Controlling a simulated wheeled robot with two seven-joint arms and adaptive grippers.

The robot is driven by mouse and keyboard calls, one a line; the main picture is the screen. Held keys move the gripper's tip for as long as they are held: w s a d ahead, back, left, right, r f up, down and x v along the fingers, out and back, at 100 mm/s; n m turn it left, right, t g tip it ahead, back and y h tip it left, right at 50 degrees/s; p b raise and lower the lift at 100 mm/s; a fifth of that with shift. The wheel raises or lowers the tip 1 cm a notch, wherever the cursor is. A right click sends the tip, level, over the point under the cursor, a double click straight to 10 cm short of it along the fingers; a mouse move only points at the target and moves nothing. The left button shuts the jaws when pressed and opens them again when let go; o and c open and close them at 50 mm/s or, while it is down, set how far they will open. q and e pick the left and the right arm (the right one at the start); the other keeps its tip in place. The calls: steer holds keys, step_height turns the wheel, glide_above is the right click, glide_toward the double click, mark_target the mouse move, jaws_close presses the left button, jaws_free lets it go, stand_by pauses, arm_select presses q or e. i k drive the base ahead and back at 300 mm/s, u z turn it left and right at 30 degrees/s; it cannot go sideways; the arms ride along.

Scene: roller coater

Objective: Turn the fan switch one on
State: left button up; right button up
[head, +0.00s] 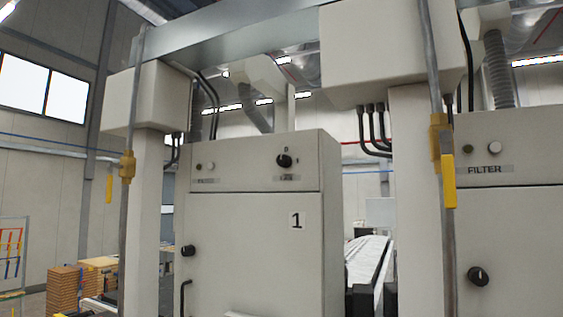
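A light grey cabinet (252,230) marked with the number 1 (297,221) stands in the middle of the head view. A black rotary switch (284,160) sits at the upper right of its top panel. A small mark shows above the switch and another to its right. A label (287,178) below it is too small to read surely. Which mark the switch points at is hard to tell. Two small round buttons or lamps (204,166) sit at the left of the same panel. Neither of my grippers is in view.
A black knob (188,251) and a dark handle (184,296) are on the cabinet door's left side. Vertical pipes with yellow valve levers (448,181) stand in front on both sides. A second cabinet (513,230) labelled FILTER is at right. Stacked boards (74,287) lie far left.

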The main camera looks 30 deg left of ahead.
mark_target(284, 161)
steer(key=z, duration=3.1)
steer(key=k, duration=2.55)
steer(key=u, duration=2.6)
